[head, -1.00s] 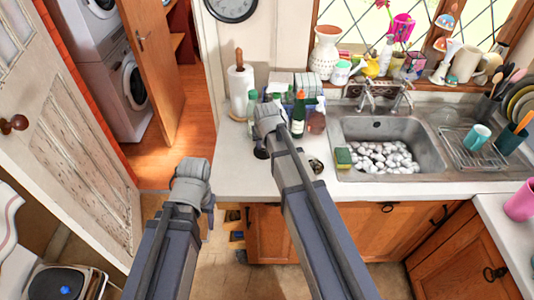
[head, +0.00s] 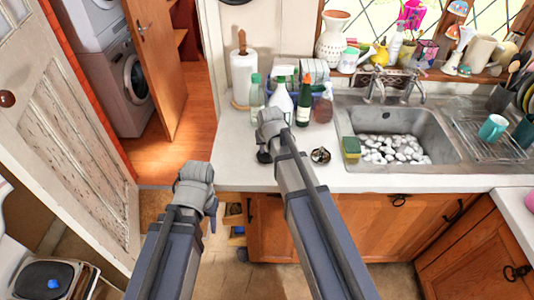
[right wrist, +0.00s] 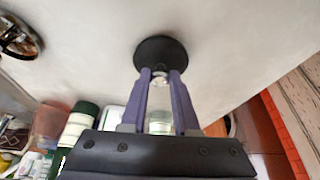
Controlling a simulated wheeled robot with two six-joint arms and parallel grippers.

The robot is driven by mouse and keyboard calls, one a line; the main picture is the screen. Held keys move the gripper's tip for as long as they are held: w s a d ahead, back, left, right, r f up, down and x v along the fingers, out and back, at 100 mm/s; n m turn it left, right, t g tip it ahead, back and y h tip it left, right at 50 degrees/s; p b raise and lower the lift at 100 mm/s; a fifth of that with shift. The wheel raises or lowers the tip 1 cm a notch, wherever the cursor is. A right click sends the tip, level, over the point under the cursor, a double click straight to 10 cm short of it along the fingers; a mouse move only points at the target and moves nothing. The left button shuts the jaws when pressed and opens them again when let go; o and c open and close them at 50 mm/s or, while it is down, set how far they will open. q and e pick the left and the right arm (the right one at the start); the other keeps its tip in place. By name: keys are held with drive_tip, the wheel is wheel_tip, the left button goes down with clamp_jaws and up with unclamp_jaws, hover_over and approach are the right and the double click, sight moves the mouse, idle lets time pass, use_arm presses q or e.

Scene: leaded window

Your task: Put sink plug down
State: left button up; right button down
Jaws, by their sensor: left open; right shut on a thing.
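The sink plug is a black round disc (right wrist: 161,52) in the right wrist view, with a small pale stub between my fingers. My right gripper (right wrist: 160,78) is shut on that stub. In the head view my right gripper (head: 264,153) is over the white counter (head: 240,178), left of the sink (head: 440,145). The plug is mostly hidden there, and I cannot tell whether it touches the counter. My left gripper (head: 211,212) is open, low in front of the counter's left end; its fingers are barely visible.
A round metal piece with a dark rim (head: 320,155) lies right of my right gripper. A green-yellow sponge (head: 351,147) sits by the sink, which holds pale pebble-like things. Bottles (head: 303,103) and a paper roll (head: 243,75) stand behind. The front-left counter is clear.

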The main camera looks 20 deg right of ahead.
drive_tip(key=shift+f, duration=0.15)
drive_tip(key=c, duration=0.7)
unclamp_jaws()
drive_tip(key=shift+o, duration=0.2)
drive_tip(key=d+p+v, duration=0.1)
drive_tip(key=p+v, duration=1)
drive_tip(key=v, duration=0.1)
drive_tip(key=s+a+n+g, duration=0.2)
drive_tip(key=s+a, duration=0.4)
drive_tip(key=s, duration=0.3)
drive_tip(key=s+a+f+n+g, duration=0.1)
drive_tip(key=s+a+n+g, duration=0.1)
drive_tip(key=s+a, duration=0.5)
drive_tip(key=s+n, duration=0.1)
drive_tip(key=s, duration=0.2)
drive_tip(key=shift+s+n+g+h, duration=0.2)
drive_tip(key=shift+n+g+h, duration=0.1)
drive_tip(key=shift+g+h, duration=0.1)
drive_tip(key=shift+f, duration=0.1)
